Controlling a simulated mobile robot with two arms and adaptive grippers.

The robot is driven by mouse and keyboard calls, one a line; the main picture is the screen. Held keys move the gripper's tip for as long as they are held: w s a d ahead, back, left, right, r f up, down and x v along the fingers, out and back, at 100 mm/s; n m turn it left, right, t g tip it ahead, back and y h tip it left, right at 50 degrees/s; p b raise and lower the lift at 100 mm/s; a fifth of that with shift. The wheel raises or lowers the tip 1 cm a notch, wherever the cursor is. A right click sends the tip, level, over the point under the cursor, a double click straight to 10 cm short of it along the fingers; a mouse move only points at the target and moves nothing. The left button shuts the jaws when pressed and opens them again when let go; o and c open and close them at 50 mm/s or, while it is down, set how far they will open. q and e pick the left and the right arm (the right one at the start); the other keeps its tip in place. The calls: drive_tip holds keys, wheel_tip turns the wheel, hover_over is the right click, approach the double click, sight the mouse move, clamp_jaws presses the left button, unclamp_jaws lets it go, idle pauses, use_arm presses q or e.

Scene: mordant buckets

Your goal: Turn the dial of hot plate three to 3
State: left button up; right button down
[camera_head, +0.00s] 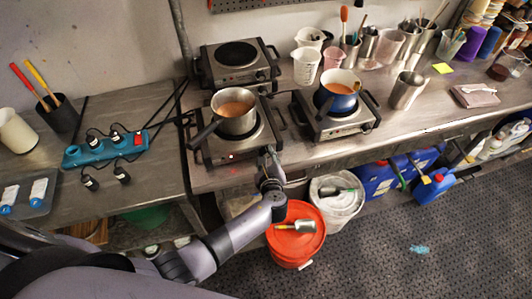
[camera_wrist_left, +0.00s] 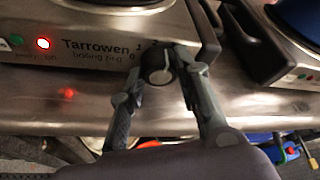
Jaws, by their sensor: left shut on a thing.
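My left gripper (camera_head: 267,163) is at the front face of the front left hot plate (camera_head: 228,157), which carries a steel saucepan (camera_head: 236,109) of orange-brown liquid. In the left wrist view the fingers (camera_wrist_left: 172,72) are shut on the black dial (camera_wrist_left: 157,62). The fingers partly hide the dial and its printed numbers; I cannot read its setting. The panel reads "Tarrowen" and "boiling ring", and a red lamp (camera_wrist_left: 43,43) glows on it. I cannot tell which plate is number three. My right gripper is out of view.
A bare hot plate (camera_head: 236,58) stands behind, and another hot plate (camera_head: 330,122) with a blue pot (camera_head: 338,92) stands to the right. A blue power strip (camera_head: 104,152) lies left. Below the bench edge are a red-lidded bucket (camera_head: 295,238) and a white-lidded bucket (camera_head: 337,198).

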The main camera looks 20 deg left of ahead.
use_arm(q)
drive_tip(key=shift+m+g+y+p, duration=0.3)
drive_tip(key=shift+m+y+p, duration=0.1)
drive_tip(key=shift+m, duration=0.3)
drive_tip(key=o, duration=0.9)
drive_tip(key=shift+s+d, duration=0.1)
drive_tip(key=shift+d, duration=0.05)
drive_tip(key=v, duration=1.1)
drive_tip(key=shift+s+d+r, duration=0.2)
drive_tip(key=shift+s, duration=0.1)
